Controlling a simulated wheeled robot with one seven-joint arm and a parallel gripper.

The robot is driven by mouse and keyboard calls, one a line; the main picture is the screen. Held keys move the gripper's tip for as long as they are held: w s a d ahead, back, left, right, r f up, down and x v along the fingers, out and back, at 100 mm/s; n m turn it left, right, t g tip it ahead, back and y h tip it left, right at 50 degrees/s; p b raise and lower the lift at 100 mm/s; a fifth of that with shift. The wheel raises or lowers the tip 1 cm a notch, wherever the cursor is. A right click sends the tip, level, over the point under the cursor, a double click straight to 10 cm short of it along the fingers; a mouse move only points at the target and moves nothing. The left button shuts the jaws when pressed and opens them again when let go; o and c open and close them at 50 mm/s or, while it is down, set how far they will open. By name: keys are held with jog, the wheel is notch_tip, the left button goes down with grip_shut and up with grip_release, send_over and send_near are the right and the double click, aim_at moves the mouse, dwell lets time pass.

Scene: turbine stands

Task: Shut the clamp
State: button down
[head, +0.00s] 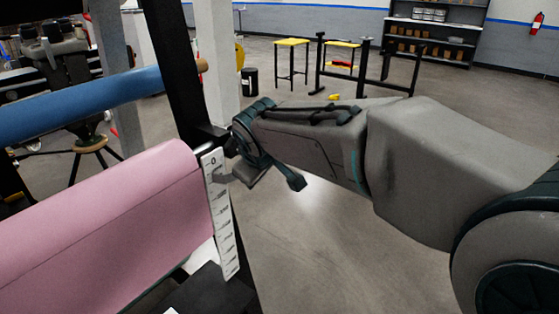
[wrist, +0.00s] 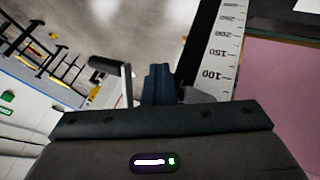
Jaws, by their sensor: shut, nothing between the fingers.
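My gripper (wrist: 158,72) points ahead in the wrist view, its dark fingers together with nothing between them. In the head view my gripper's tip is mostly hidden behind my wrist, beside a dark block (head: 207,137) on the black upright. This block may be part of the clamp, but I cannot tell. In the wrist view a light grey bar with a dark arm (wrist: 109,67) lies just left of the fingers; it may be the clamp's handle. I cannot tell whether it touches the fingers, nor how far the clamp is open.
A white ruler (head: 221,215) hangs on the black upright (head: 172,70), next to a pink roll (head: 110,225). A blue roller (head: 80,105) lies above it. Yellow-topped stools (head: 291,43) and a black frame stand farther back. The floor beyond my arm is mostly clear.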

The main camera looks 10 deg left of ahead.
jog(key=s+d+r, duration=0.3)
jog(key=d+r, duration=0.5)
jog(key=shift+s+d, duration=0.2)
jog(key=shift+d, duration=0.1)
